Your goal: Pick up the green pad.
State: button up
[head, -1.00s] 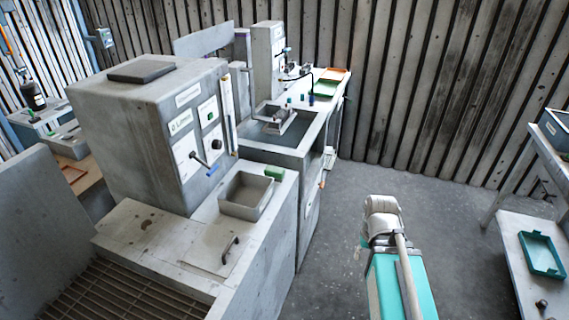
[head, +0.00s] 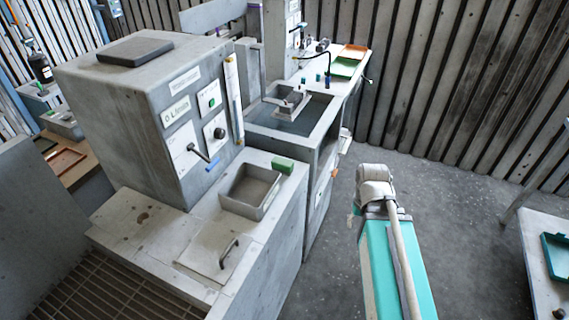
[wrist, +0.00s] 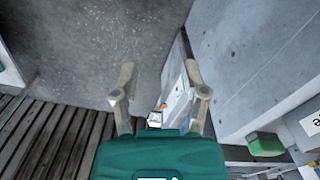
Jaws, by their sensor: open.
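The green pad (head: 282,165) is a small green block on the grey machine's ledge, at the far right corner of a square open tray. A green block that seems to be the same pad shows at the lower right of the wrist view (wrist: 265,144). My gripper (wrist: 160,93) is open and empty in the wrist view, its two fingers wide apart, with the green block off to their right. In the head view my teal arm stands to the right of the ledge, over the floor, and hides the gripper.
The grey open tray (head: 250,191) is beside the pad. A control box (head: 150,110) with a lever rises behind the ledge at left. A sink (head: 295,109) lies beyond. Grey floor (head: 440,225) is clear on the right, before a table (head: 548,280).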

jog(key=shift+a, duration=0.15)
jog(key=o, duration=0.4)
jog(key=shift+w+a+r, duration=0.1)
jog(key=shift+w, duration=0.1)
jog(key=shift+o, duration=1)
jog(key=w+a+r+n+p, duration=0.3)
jog(key=w+a+r+p, duration=0.1)
jog(key=w+a, duration=0.2)
jog(key=w+a+r+n+p, duration=0.3)
jog(key=w+a+n+p, duration=0.1)
jog(key=w, duration=0.5)
jog(key=shift+w+a+r+n, duration=0.25)
jog(key=shift+a+r+n, duration=0.1)
jog(key=shift+a, duration=0.5)
notch_tip(320, 180, up, 5)
jog(key=n+p, duration=0.5)
jog(key=n, duration=0.2)
send_over(282, 161)
jog(key=shift+s+m, duration=0.1)
jog(key=shift+m, duration=0.15)
jog(key=shift+f, duration=0.15)
notch_tip(282, 161, down, 8)
jog(key=b, duration=0.8)
jog(key=shift+f+b, duration=0.25)
jog(key=shift+b, duration=0.15)
jog(key=shift+f, duration=0.1)
notch_tip(282, 161, down, 5)
jog(key=b, duration=0.5)
jog(key=shift+d, duration=0.1)
